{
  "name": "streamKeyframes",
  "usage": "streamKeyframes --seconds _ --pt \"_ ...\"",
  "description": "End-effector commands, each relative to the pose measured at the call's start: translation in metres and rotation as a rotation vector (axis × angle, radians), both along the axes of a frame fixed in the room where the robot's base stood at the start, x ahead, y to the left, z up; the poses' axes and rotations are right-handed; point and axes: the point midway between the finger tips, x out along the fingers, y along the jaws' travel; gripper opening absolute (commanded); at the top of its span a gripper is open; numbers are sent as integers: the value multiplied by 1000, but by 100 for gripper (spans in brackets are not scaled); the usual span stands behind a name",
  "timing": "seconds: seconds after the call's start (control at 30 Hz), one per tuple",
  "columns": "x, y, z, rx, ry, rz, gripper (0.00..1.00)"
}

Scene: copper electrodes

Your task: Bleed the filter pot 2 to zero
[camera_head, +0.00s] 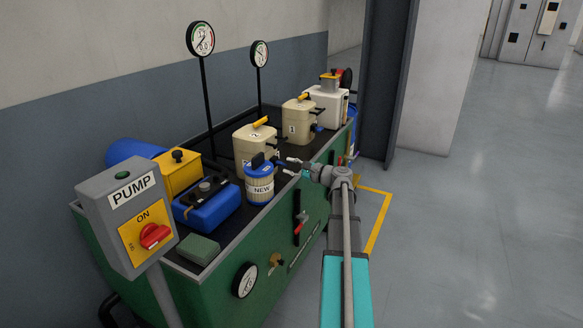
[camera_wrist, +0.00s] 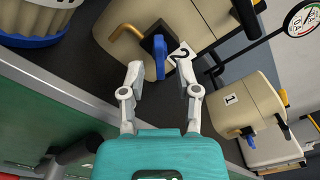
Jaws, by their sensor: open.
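Filter pot 2 (camera_head: 243,139) is a beige pot with a yellow handle on top, standing on the green bench. In the wrist view, filter pot 2 (camera_wrist: 186,17) carries a tag with a 2, a bent brass-coloured pipe (camera_wrist: 128,30) and a blue valve lever (camera_wrist: 159,57) on a dark block. My gripper (camera_head: 287,166) is in front of pot 2, at the bench's right side. In the wrist view my gripper (camera_wrist: 160,68) is open, with the blue lever between or just beyond its fingertips; I cannot tell if they touch.
Pot 1 (camera_head: 298,122) stands behind, with a white container (camera_head: 326,106) beyond. A blue-lidded NEW tub (camera_head: 259,186) is close to my gripper's left. Two gauges (camera_head: 200,38) stand on posts. A blue canister (camera_head: 207,203) and pump switch (camera_head: 152,236) are nearer. Floor at right is clear.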

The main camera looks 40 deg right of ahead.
Motion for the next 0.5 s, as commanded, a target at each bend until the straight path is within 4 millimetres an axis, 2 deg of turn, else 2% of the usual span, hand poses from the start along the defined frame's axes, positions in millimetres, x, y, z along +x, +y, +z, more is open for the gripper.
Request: streamKeyframes --seconds 0.5 --pt "16 7 0 -1 0 1 42"
